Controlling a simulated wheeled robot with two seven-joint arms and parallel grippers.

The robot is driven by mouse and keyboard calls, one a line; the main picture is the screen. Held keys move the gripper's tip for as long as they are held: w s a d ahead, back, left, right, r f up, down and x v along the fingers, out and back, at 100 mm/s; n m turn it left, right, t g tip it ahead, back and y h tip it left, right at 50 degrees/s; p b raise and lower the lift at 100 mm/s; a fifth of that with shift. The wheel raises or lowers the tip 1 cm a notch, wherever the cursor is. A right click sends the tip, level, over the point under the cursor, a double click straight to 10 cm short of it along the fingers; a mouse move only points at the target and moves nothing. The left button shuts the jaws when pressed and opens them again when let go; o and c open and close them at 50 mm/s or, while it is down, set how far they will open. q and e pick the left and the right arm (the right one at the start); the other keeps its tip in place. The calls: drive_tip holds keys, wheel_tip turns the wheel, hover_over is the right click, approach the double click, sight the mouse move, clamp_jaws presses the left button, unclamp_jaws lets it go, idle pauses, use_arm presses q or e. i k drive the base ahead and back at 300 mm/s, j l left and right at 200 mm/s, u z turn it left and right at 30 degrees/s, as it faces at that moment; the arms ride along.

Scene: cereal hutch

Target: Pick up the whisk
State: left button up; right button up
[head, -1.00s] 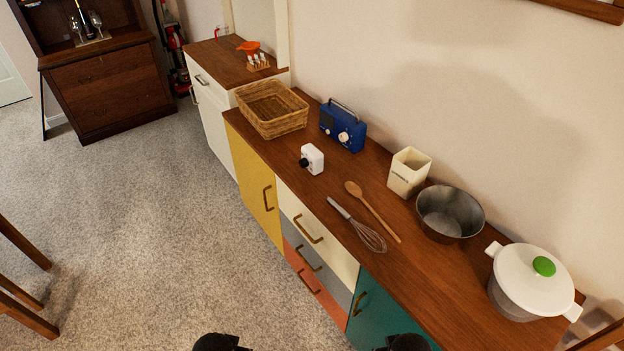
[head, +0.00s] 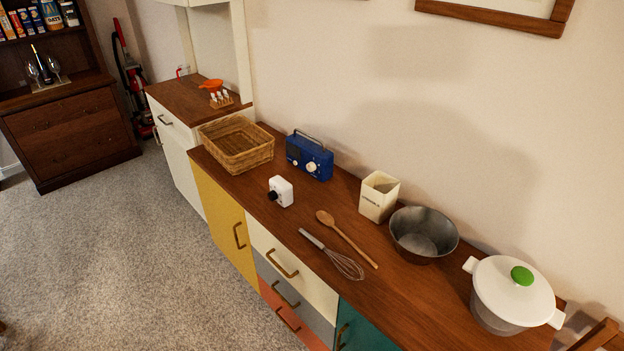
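The whisk (head: 334,256) lies on the wooden top of the sideboard (head: 400,289), near its front edge. Its grey handle points to the upper left and its wire loops to the lower right. A wooden spoon (head: 345,238) lies just behind it, roughly parallel and apart from it. Neither of my grippers is in the head view.
Behind the whisk stand a cream canister (head: 379,197) and a metal bowl (head: 423,234). A white pot (head: 511,294) with a green knob is at the right. A white device (head: 281,191), a blue radio (head: 309,157) and a wicker basket (head: 236,145) are left. Carpet in front is clear.

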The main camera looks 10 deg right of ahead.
sight(312, 239)
drive_tip(key=z, duration=0.9)
drive_tip(key=k+j+z, duration=0.2)
drive_tip(key=k+z, duration=0.55)
drive_tip(key=k, duration=0.65)
drive_tip(key=i, duration=0.5)
